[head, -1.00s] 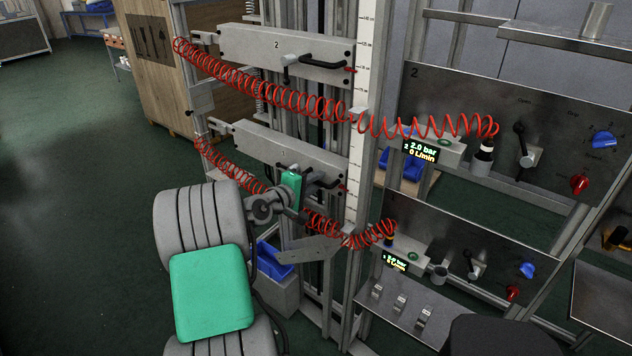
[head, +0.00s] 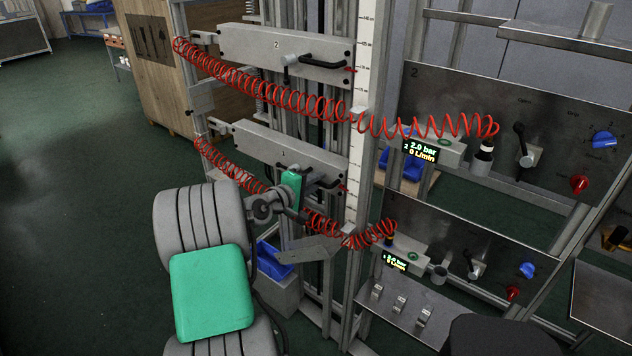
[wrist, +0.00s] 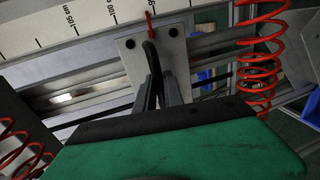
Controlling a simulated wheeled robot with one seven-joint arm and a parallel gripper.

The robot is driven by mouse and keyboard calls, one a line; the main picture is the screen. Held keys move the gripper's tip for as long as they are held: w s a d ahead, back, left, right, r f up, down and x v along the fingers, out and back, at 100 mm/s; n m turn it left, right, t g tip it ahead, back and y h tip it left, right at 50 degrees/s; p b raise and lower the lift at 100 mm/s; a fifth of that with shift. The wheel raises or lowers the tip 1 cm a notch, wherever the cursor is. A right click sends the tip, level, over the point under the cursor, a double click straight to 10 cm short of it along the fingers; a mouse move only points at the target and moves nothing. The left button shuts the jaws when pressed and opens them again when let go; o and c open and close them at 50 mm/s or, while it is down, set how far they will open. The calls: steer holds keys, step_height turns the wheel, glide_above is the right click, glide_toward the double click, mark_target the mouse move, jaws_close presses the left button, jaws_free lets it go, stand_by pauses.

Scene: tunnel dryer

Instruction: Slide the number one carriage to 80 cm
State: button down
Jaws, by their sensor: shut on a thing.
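The number one carriage (head: 262,143) is the lower grey plate, marked 1, on the upright frame. In the wrist view its end plate (wrist: 158,52) shows with two dark bolts. My gripper (head: 312,186) is at the carriage's black handle (head: 328,181). In the wrist view my gripper (wrist: 160,92) is shut on the handle (wrist: 151,62), whose bar runs between the fingers. The red pointer (wrist: 150,27) lies against the white scale (wrist: 90,22), past the 100 cm label on the side away from 105 cm. The number under the pointer is not readable.
The number two carriage (head: 280,45) sits higher on the same frame. A red coiled hose (head: 325,228) hangs beside my gripper, and another (head: 270,95) crosses between the carriages. Control panels (head: 470,240) stand to the right. A blue bin (head: 272,262) is below.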

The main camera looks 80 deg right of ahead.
steer(key=shift+f, duration=0.1)
stand_by(0.4)
step_height(320, 180, down, 17)
steer(key=b, duration=1.1)
steer(key=shift+a, duration=0.2)
steer(key=c, duration=1.8)
jaws_free()
steer(key=o, duration=0.3)
steer(key=shift+d, duration=0.1)
steer(key=shift+r, duration=0.2)
